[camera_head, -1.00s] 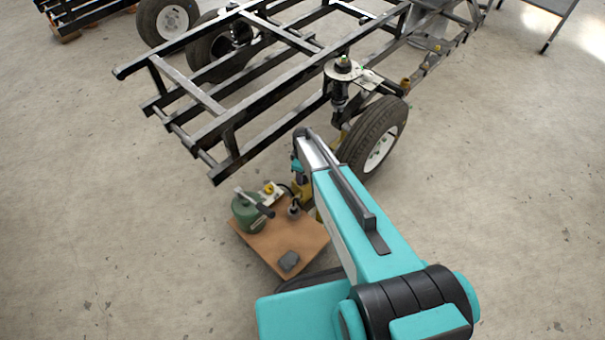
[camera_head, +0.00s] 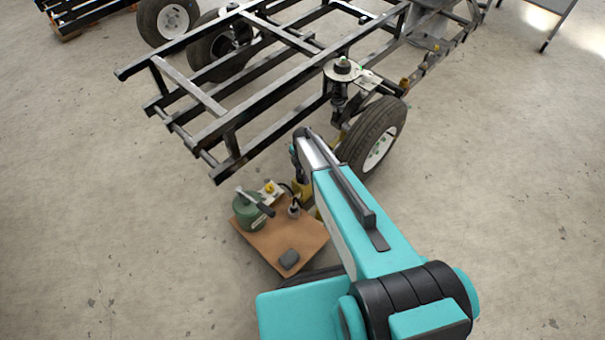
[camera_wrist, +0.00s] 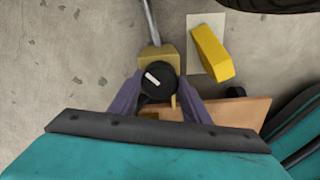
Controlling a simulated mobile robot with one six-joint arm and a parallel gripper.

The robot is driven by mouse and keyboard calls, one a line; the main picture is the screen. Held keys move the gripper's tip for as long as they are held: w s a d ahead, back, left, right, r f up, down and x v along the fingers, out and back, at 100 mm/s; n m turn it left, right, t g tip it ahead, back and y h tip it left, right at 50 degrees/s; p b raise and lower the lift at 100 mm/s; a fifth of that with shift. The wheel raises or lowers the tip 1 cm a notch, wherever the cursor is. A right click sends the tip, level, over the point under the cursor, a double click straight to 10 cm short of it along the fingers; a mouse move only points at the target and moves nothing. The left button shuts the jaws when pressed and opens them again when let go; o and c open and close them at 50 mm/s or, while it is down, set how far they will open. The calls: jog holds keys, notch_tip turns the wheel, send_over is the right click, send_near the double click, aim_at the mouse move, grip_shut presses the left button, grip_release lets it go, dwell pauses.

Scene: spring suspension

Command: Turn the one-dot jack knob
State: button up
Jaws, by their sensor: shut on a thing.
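A round black knob (camera_wrist: 158,82) with a white pointer bar shows in the wrist view, in front of a yellow block (camera_wrist: 158,55) with a metal rod at its top. My gripper (camera_wrist: 160,90) is shut on this knob, one purple-grey finger at each side. The white bar lies tilted, from upper left to lower right. No dot mark can be made out on or beside the knob. In the head view my arm hides the knob and most of the gripper.
A black steel frame (camera_head: 225,125) and a wheel (camera_head: 375,140) stand just beyond. A separate yellow piece (camera_wrist: 211,55) lies right of the knob. Open concrete floor surrounds these.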

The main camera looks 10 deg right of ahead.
jog(key=n, duration=0.6)
jog(key=shift+p, duration=0.3)
dwell(0.4)
jog(key=o, duration=1)
jog(key=shift+o, duration=0.2)
jog(key=shift+r, duration=0.1)
notch_tip(320, 180, up, 14)
jog(key=p, duration=0.1)
jog(key=shift+f, duration=0.2)
